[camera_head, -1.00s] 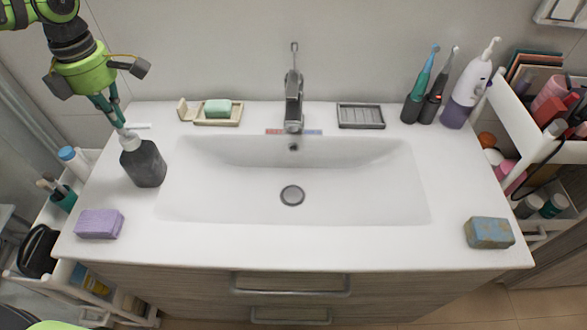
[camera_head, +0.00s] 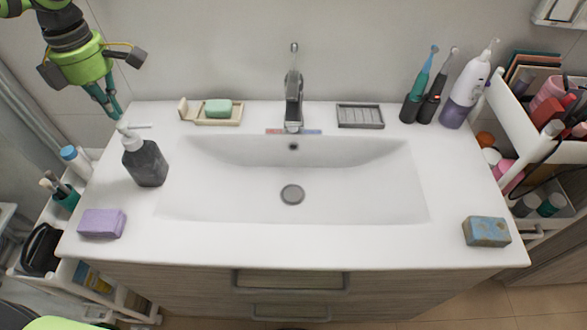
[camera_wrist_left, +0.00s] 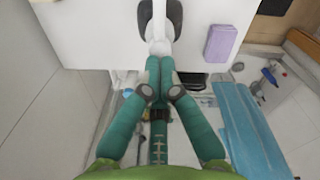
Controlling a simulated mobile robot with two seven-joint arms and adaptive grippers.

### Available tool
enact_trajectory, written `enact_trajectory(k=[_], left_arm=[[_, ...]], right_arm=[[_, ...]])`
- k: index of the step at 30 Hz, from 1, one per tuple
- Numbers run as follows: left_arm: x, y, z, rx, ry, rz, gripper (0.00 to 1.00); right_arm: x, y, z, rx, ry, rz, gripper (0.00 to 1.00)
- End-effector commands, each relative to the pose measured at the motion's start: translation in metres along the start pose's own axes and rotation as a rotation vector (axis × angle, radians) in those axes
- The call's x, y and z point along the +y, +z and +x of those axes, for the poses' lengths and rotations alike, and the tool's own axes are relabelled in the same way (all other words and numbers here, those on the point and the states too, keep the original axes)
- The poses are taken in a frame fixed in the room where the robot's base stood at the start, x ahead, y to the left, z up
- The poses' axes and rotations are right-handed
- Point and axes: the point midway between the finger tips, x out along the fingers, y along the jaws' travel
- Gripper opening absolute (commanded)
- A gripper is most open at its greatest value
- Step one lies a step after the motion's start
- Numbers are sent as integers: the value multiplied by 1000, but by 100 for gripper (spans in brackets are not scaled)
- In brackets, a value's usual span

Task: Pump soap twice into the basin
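The dark grey soap dispenser (camera_head: 146,163) with a white pump head stands upright on the countertop, left of the white basin (camera_head: 292,215). My left gripper (camera_head: 116,115) points down at the pump head from behind and to its left. In the left wrist view, its teal fingers (camera_wrist_left: 160,66) are together with nothing visible between them. Their tips are right by the white pump head (camera_wrist_left: 160,47), with the dark bottle (camera_wrist_left: 160,15) beyond. I cannot tell whether the tips touch the pump. My right gripper is not in view.
A purple sponge (camera_head: 102,223) lies in front of the dispenser. A soap dish (camera_head: 231,120) with green soap and the faucet (camera_head: 293,100) are at the back. A blue-brown sponge (camera_head: 487,231) lies front right. Electric toothbrushes (camera_head: 419,90) stand back right. Carts flank the counter.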

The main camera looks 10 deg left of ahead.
Motion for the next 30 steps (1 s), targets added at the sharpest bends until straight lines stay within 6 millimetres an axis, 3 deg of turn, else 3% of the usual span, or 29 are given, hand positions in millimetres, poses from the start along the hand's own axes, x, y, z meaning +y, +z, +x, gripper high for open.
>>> enact_trajectory(k=[30], left_arm=[[0, 0, 34, 0, -1, 0, 0]], right_arm=[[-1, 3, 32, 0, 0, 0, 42]])
